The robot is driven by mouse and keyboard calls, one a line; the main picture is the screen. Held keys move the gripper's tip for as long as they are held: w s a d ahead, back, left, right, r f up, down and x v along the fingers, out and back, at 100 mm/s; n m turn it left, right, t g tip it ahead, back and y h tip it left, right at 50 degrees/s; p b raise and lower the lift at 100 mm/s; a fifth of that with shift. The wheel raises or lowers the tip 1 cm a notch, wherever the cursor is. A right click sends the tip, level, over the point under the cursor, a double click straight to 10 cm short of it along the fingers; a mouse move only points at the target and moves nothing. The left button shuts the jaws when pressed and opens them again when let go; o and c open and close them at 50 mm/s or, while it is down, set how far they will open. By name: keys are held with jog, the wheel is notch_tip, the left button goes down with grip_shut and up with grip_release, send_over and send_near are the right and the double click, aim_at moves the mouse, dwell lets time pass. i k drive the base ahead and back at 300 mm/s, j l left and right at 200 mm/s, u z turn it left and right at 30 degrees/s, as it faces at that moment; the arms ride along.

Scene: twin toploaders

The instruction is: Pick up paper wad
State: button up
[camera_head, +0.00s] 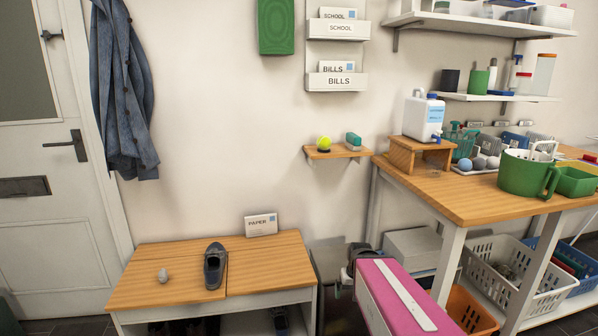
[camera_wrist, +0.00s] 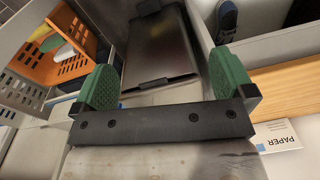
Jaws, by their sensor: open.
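A small greyish wad, which looks like the paper wad (camera_head: 163,275), lies on the left part of the low wooden bench top (camera_head: 190,257) in the head view. It does not show in the wrist view. My gripper (camera_wrist: 165,82) is open in the wrist view, with its two green finger pads wide apart and nothing between them. It is apart from the wad, with a dark bin-like object (camera_wrist: 157,45) beyond the fingers. I cannot clearly make out the gripper in the head view.
A dark shoe (camera_head: 215,266) sits right of the wad, and a PAPER box (camera_head: 261,225) stands at the bench's back. A wooden worktable (camera_head: 455,195) stands at right, with a white basket (camera_head: 522,278) and orange basket (camera_head: 468,312) below.

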aim_at(163, 275)
jog(key=u, duration=1.7)
jog(key=i+j+z, duration=0.6)
jog(key=i+l, duration=0.05)
